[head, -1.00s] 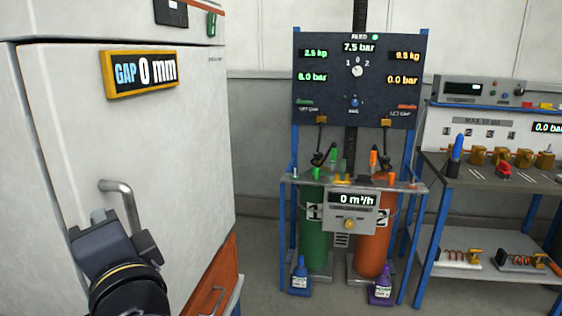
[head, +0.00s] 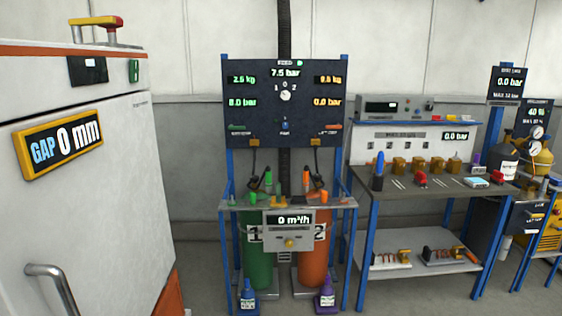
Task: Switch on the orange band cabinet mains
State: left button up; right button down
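The white cabinet (head: 110,190) stands at the left, with a thin orange band (head: 50,49) along its top front edge. Its door is shut against the frame, and a yellow-framed display (head: 60,145) on it reads GAP 0 mm. A grey bar handle (head: 58,285) is at the lower left. Near the top are a small dark panel (head: 87,70) and a green switch (head: 133,70); I cannot tell the switch's position. A red and yellow fitting (head: 95,25) sits on top. Neither of my grippers is in view.
A blue-framed gauge stand (head: 285,100) with a green cylinder (head: 257,260) and an orange cylinder (head: 312,260) stands in the middle. A workbench (head: 440,185) with tools is to its right, with more equipment at the far right. Floor shows between cabinet and stand.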

aim_at(135, 63)
jog(key=i+u, duration=0.1)
jog(key=u, duration=0.55)
jog(key=i+l+u, duration=0.55)
jog(key=l, duration=0.3)
jog(key=i+l+u, duration=0.25)
jog(key=i+l, duration=0.3)
jog(key=l, duration=0.2)
jog(key=i+l, duration=0.15)
jog(key=l, duration=0.15)
jog(key=i+l, duration=0.15)
jog(key=l, duration=0.2)
jog(key=i+l, duration=0.15)
jog(key=l, duration=0.2)
